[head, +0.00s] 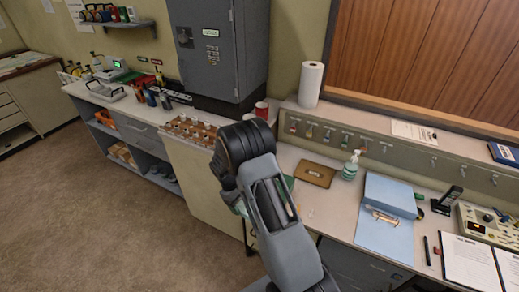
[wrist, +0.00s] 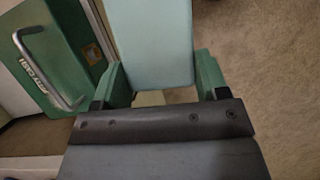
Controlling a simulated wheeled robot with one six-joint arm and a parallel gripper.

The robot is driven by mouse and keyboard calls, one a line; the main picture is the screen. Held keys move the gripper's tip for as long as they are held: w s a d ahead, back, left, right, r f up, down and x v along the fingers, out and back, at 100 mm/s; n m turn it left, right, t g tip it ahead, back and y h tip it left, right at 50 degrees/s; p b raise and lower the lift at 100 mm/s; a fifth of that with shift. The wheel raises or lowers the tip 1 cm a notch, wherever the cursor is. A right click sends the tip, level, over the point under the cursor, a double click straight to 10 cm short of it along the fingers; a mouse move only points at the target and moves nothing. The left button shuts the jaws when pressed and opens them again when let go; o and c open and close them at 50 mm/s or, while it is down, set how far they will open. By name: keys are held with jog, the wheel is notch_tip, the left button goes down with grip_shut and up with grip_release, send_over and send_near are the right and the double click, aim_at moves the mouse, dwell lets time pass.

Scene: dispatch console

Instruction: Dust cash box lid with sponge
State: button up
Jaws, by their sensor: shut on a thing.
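The sponge (wrist: 155,40) is a pale teal block in the wrist view. My gripper (wrist: 160,80) is shut on it, with one green finger along each side. The cash box (wrist: 82,38) is green, with a metal handle on its lid, and lies left of the sponge in the wrist view. The sponge is apart from the lid in the picture, out over the floor side. In the head view my arm hides most of the gripper and the box; only a green sliver of the box (head: 290,182) shows beside the arm.
On the counter right of my arm are a brown pouch (head: 316,174), a pump bottle (head: 351,166) and a blue clipboard folder (head: 388,205). A rack of stamps (head: 192,130) stands left of the arm. Open carpet (head: 90,210) lies at the left.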

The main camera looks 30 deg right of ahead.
jog(key=w+d+r+n+t, duration=0.1)
jog(key=w+d+n+t, duration=0.1)
jog(key=d+n, duration=0.8)
jog(key=w+d+r+n+t+h, duration=0.1)
jog(key=w+d+r+n+t, duration=0.1)
jog(key=d+n, duration=0.8)
jog(key=w+t, duration=0.1)
jog(key=t, duration=0.1)
jog(key=shift+r+t+h, duration=0.15)
jog(key=shift+t+h, duration=0.15)
jog(key=shift+t, duration=0.1)
jog(key=shift+a, duration=0.1)
